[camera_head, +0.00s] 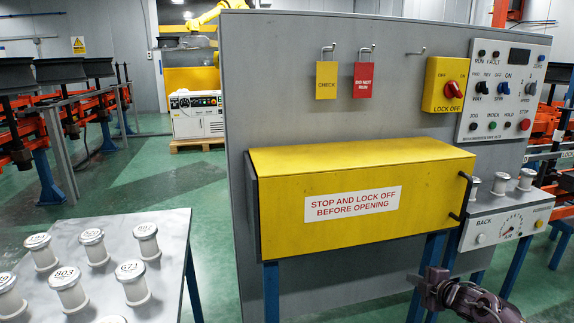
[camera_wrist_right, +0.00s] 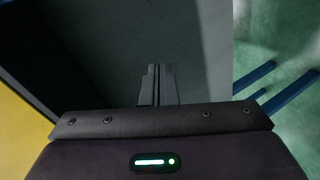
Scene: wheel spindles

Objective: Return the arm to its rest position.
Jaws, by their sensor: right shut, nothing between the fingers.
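My right gripper (camera_head: 424,280) is low at the right of the head view, in front of the blue legs under the yellow box. In the right wrist view its two fingers (camera_wrist_right: 158,70) are together with nothing between them. The fingers are in front of a grey surface, apart from it as far as I can tell. My left gripper is in neither view.
A yellow box (camera_head: 365,165) with a lock-off label is mounted on a grey panel (camera_head: 340,32). Right of it are a red-knob switch (camera_head: 446,84), a control panel (camera_head: 502,92) and a dial box (camera_head: 508,232). A table (camera_head: 175,240) with several white spindles stands left.

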